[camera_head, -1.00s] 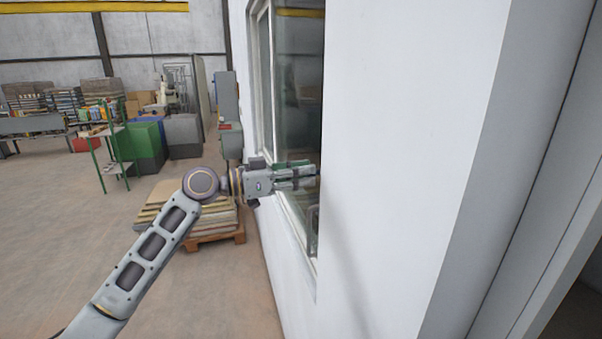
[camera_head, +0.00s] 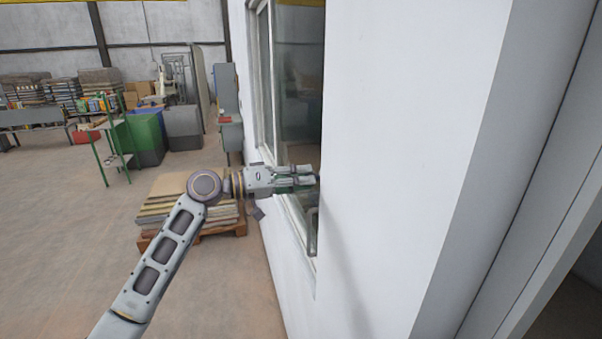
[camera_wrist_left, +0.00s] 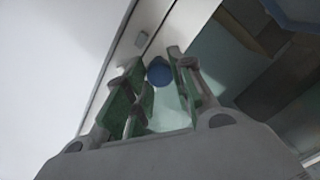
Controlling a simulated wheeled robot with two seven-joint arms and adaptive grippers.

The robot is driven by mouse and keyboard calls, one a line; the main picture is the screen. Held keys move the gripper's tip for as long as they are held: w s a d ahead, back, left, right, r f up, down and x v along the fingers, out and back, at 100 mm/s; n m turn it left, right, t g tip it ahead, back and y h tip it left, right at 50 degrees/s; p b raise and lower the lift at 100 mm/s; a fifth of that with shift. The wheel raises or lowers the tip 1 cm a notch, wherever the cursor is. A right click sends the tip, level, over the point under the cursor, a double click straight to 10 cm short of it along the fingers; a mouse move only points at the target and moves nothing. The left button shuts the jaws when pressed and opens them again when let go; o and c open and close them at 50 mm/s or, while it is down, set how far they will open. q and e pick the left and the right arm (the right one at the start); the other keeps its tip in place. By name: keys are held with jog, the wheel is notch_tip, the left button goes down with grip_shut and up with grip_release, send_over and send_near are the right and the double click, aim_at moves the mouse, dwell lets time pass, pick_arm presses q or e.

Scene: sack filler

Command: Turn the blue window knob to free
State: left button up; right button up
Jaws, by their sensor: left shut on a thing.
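The blue window knob (camera_wrist_left: 159,73) shows in the left wrist view, between the tips of my left gripper (camera_wrist_left: 157,82). The fingers are shut on it, one on each side. In the head view, my left gripper (camera_head: 312,182) reaches to the right into the window opening (camera_head: 300,95) in the white wall. The knob is hidden there by the gripper and the wall's edge. I cannot make out the knob's marks or which way it points. My right gripper is in neither view.
The white wall (camera_head: 405,150) fills the right side, close beside my left arm. A pallet (camera_head: 222,229) with stacked flat sacks stands on the floor behind the arm. A green rack (camera_head: 103,150) and grey boxes stand farther back. The floor at the left is clear.

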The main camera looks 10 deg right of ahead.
pick_arm(q)
jog(key=n+p, duration=0.1)
jog(key=n, duration=0.2)
jog(key=shift+r, duration=0.1)
grip_shut()
jog(key=shift+w+n+p, duration=0.1)
jog(key=shift+n+p, duration=0.2)
jog(key=shift+n, duration=1.2)
jog(key=o, duration=0.8)
grip_release()
jog(key=shift+o, duration=1.2)
jog(key=v, duration=1.2)
